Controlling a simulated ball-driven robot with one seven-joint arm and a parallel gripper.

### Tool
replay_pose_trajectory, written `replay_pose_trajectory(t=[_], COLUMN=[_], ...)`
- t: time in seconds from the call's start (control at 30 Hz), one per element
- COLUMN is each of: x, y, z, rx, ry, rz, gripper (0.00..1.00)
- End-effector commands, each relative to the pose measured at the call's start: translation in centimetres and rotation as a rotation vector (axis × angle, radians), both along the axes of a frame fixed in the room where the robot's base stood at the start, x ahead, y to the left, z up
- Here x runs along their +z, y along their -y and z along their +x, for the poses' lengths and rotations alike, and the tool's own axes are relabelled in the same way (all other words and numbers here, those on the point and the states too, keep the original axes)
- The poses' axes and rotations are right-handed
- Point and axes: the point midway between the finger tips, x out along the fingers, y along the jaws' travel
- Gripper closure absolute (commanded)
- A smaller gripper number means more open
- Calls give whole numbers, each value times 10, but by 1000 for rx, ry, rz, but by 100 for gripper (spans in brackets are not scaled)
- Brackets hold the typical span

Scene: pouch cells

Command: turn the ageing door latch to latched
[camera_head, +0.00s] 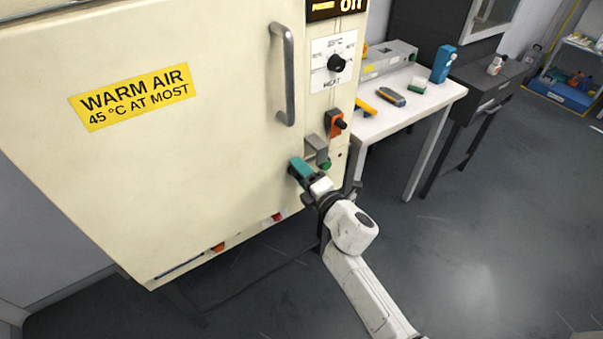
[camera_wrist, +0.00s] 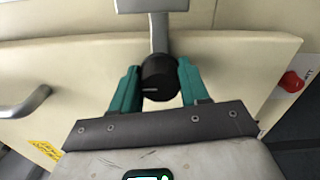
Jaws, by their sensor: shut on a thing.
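The ageing door latch shows in the wrist view as a black round knob (camera_wrist: 158,77) on a grey bar that runs up to a wider grey piece (camera_wrist: 152,5). My gripper (camera_wrist: 159,70) has its two teal fingers on either side of the knob, shut on it. In the head view my gripper (camera_head: 302,172) is at the lower right edge of the cream door (camera_head: 190,170), just below a grey latch piece (camera_head: 316,148). The fingers and my wrist hide the knob there. I cannot tell the latch's exact angle.
A grey door handle (camera_head: 284,75) stands out above my gripper. A black heat dial (camera_head: 337,63) and an orange-plated switch (camera_head: 336,122) sit on the right panel. A white table (camera_head: 420,100) stands to the right. The floor in front is clear.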

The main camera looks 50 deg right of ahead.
Motion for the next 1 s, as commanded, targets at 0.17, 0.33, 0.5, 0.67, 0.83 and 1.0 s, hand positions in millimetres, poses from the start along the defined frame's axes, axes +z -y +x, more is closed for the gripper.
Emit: replay_pose_trajectory(t=[0.17,0.33,0.5,0.67,0.83,1.0], x=[-1,-1,-1,-1,-1,-1], y=[-1,-1,-1,-1,0,-1], z=[0,0,0,0,0,-2], rx=[2,2,2,1,1,1], ry=[-7,-7,-6,-6,-5,-5], rz=[-15,-15,-14,-14,-13,-13], gripper=[100,100,52,37,30,30])
